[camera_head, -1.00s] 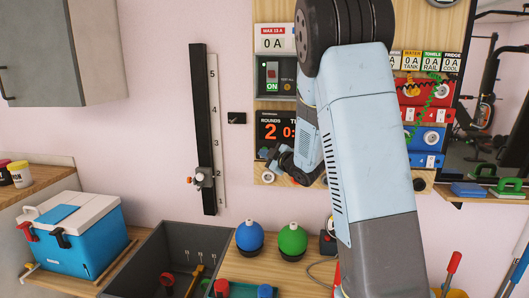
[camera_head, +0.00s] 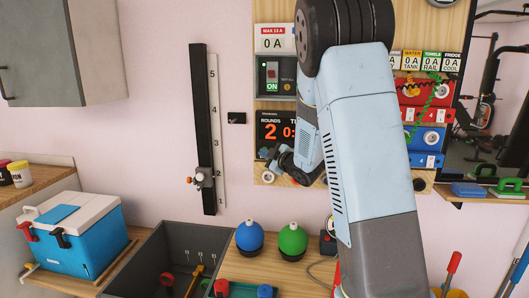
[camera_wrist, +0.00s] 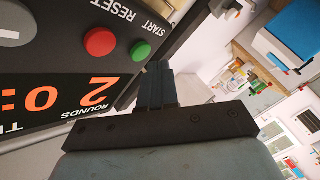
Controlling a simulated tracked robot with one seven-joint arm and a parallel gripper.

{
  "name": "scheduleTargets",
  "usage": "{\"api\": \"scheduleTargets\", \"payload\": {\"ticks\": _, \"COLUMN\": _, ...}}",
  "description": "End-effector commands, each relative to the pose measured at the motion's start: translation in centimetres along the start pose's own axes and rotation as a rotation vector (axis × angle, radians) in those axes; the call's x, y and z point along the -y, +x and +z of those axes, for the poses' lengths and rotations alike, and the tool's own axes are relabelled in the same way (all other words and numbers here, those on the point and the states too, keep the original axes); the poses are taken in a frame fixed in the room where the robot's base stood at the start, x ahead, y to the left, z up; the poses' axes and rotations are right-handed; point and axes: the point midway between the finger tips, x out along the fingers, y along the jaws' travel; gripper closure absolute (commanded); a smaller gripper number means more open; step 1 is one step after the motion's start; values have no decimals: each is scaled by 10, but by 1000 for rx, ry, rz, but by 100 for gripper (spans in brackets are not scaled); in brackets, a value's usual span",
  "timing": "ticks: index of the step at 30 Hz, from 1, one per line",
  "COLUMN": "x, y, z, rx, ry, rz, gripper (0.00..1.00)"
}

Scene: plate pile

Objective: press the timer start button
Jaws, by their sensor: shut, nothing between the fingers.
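The timer (camera_head: 264,115) hangs on the wooden board in the head view, partly hidden by my arm. Its dark face shows a red "2" under ROUNDS. In the wrist view the timer (camera_wrist: 35,70) appears upside down, with a green START button (camera_wrist: 140,51) and a red RESET button (camera_wrist: 100,41). My gripper (camera_wrist: 157,68) is shut and empty. In the wrist view its fingertips are just beside the green button; I cannot tell whether they touch the timer. In the head view my gripper (camera_head: 272,158) is small and dark, at the timer's lower part.
A switch box (camera_head: 273,75) marked ON sits above the timer. Red (camera_head: 411,113) and blue (camera_head: 428,138) panels are right of my arm. A black vertical scale (camera_head: 204,120) is on the wall to the left. Blue (camera_head: 249,237) and green (camera_head: 292,240) domes stand below.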

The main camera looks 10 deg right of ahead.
Motion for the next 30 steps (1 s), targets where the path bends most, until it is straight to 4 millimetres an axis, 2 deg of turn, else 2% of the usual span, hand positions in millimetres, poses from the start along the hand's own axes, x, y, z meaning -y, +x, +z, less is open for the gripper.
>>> {"api": "scheduleTargets", "payload": {"ticks": 30, "x": -5, "y": 5, "z": 3, "rx": 0, "ry": 0, "rz": 0, "gripper": 100}}
